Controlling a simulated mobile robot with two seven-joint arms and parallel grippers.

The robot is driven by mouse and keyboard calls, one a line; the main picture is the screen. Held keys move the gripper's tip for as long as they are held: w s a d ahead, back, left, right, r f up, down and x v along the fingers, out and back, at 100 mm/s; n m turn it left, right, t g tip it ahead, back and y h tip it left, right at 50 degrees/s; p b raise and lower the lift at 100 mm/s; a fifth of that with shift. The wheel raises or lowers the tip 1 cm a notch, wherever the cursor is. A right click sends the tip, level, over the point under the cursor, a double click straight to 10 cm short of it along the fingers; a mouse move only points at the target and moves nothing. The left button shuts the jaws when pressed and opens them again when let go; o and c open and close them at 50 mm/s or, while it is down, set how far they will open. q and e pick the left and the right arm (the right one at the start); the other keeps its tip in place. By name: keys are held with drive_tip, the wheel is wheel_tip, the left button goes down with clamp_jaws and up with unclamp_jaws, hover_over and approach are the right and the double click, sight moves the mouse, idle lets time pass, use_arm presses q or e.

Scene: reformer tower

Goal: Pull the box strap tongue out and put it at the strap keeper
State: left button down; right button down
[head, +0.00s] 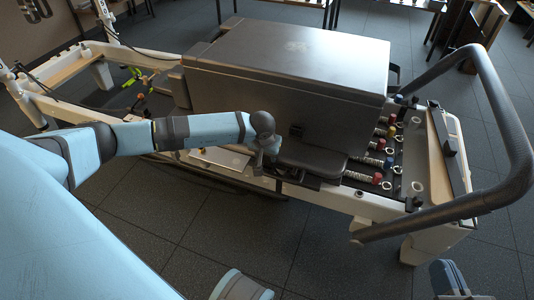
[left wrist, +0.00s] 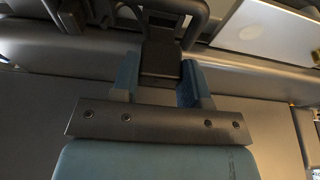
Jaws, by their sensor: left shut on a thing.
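The left arm reaches across to the near long side of the reformer, below the big grey box (head: 290,55). My left gripper (head: 271,160) is small and dark there. In the left wrist view, its two blue fingers (left wrist: 160,82) are closed on a dark flat tab, which looks like the strap tongue (left wrist: 162,55). A dark metal loop or bracket sits just beyond the tab. The tongue is hard to make out in the head view. A small dark fitting (head: 297,130) on the box's near face may be the strap keeper; I cannot be sure. My right gripper (head: 451,280) shows partly at the bottom right edge.
A black padded block (head: 312,157) sits just right of the left gripper. Springs with coloured knobs (head: 383,148) lie beyond it. A thick dark foot bar (head: 500,120) curves around the right end.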

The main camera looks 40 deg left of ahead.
use_arm(q)
drive_tip(key=shift+f, duration=0.25)
drive_tip(key=shift+f+b, duration=1.05)
drive_tip(key=shift+f, duration=0.2)
drive_tip(key=shift+f+b, duration=0.4)
drive_tip(key=shift+f, duration=0.15)
drive_tip(key=c, duration=0.6)
unclamp_jaws()
drive_tip(key=shift+o, duration=0.3)
drive_tip(key=shift+f, duration=0.1)
